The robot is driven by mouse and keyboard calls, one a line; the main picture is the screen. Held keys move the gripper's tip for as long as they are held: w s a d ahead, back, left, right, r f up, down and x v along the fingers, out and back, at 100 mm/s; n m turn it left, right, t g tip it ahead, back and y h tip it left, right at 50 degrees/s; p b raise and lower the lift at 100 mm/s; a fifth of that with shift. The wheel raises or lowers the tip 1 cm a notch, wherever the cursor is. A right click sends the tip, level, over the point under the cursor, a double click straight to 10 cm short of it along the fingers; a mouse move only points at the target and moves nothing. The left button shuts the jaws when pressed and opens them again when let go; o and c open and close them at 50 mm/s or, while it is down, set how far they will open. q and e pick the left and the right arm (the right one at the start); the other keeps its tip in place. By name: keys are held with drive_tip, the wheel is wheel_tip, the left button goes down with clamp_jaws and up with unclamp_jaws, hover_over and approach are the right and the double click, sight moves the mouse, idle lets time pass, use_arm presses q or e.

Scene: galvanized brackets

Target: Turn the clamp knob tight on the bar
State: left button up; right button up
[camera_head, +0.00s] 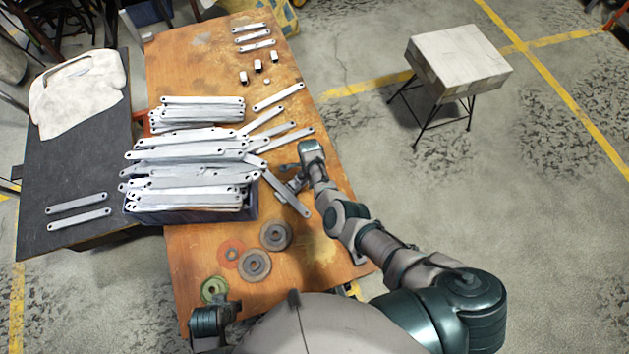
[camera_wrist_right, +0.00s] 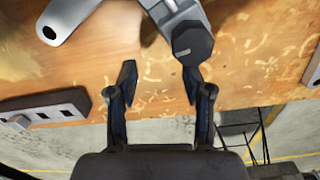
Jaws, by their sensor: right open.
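The clamp's dark faceted knob (camera_wrist_right: 192,43) shows at the upper right of the right wrist view, on a grey metal clamp body (camera_wrist_right: 165,12) cut off by the top edge. In the head view the clamp (camera_head: 297,184) is small, beside a galvanized bar (camera_head: 292,199) at the table's right edge. My right gripper (camera_wrist_right: 158,82) is open and empty, its fingertips just short of the knob, which sits nearer the right finger. I cannot tell how the clamp grips the bar. My left gripper (camera_head: 212,318) is low at the left, its fingers unclear.
Stacked brackets (camera_head: 190,150) fill the middle of the wooden table (camera_head: 190,65), with loose ones fanned toward the clamp. Grey discs (camera_head: 276,236) and a green ring (camera_head: 214,290) lie in front. A stool (camera_head: 458,55) stands apart on the floor at right.

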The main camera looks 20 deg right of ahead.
sight(301, 175)
drive_tip(key=shift+w+a+f+b, duration=0.1)
drive_tip(key=shift+w+a+b, duration=0.5)
drive_tip(key=shift+w+b, duration=0.25)
use_arm(q)
drive_tip(key=f, duration=0.3)
drive_tip(key=shift+s, duration=0.35)
use_arm(e)
drive_tip(key=shift+w+a, duration=0.1)
drive_tip(key=shift+a, duration=0.05)
use_arm(q)
drive_tip(key=shift+r, duration=0.1)
use_arm(e)
drive_tip(key=shift+c, duration=0.3)
clamp_jaws()
drive_tip(key=m+b, duration=0.1)
drive_tip(key=m, duration=0.3)
drive_tip(key=shift+f+m+b, duration=0.1)
drive_tip(key=shift+m+b, duration=0.25)
drive_tip(key=shift+m, duration=0.05)
drive_tip(key=m, duration=0.4)
drive_tip(key=shift+b, duration=0.35)
use_arm(q)
drive_tip(key=shift+s+f+g, duration=0.15)
drive_tip(key=shift+f, duration=0.45)
drive_tip(key=shift+s+f+g, duration=0.15)
drive_tip(key=shift+f, duration=0.45)
use_arm(e)
drive_tip(key=shift+r, duration=0.25)
